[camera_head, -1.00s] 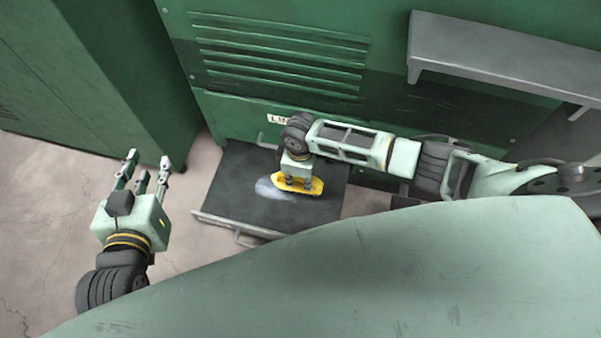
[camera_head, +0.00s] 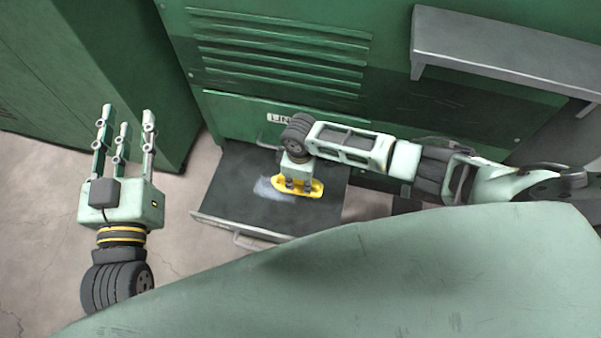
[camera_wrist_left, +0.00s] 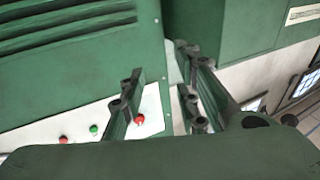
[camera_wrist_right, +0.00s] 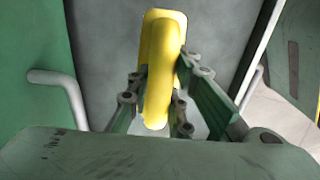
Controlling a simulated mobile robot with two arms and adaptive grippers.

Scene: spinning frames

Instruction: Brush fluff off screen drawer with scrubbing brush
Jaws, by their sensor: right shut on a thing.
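The screen drawer (camera_head: 235,176) is pulled out from the green machine, low in the head view, with a dark flat surface. A pale patch of fluff (camera_head: 266,188) lies on it. My right gripper (camera_head: 297,182) is shut on the yellow scrubbing brush (camera_head: 313,188), which is at the drawer's surface beside and partly over the fluff. The brush (camera_wrist_right: 160,62) also shows between my fingers in the right wrist view; its bristles are hidden there. My left gripper (camera_head: 124,122) is open and empty over the floor to the left of the drawer.
The green machine (camera_head: 270,60) with vents stands behind the drawer. A grey shelf (camera_head: 500,55) juts out at upper right. A green cabinet (camera_head: 100,60) stands at left. Floor (camera_head: 40,200) is free at left. The drawer has a front handle (camera_head: 250,242).

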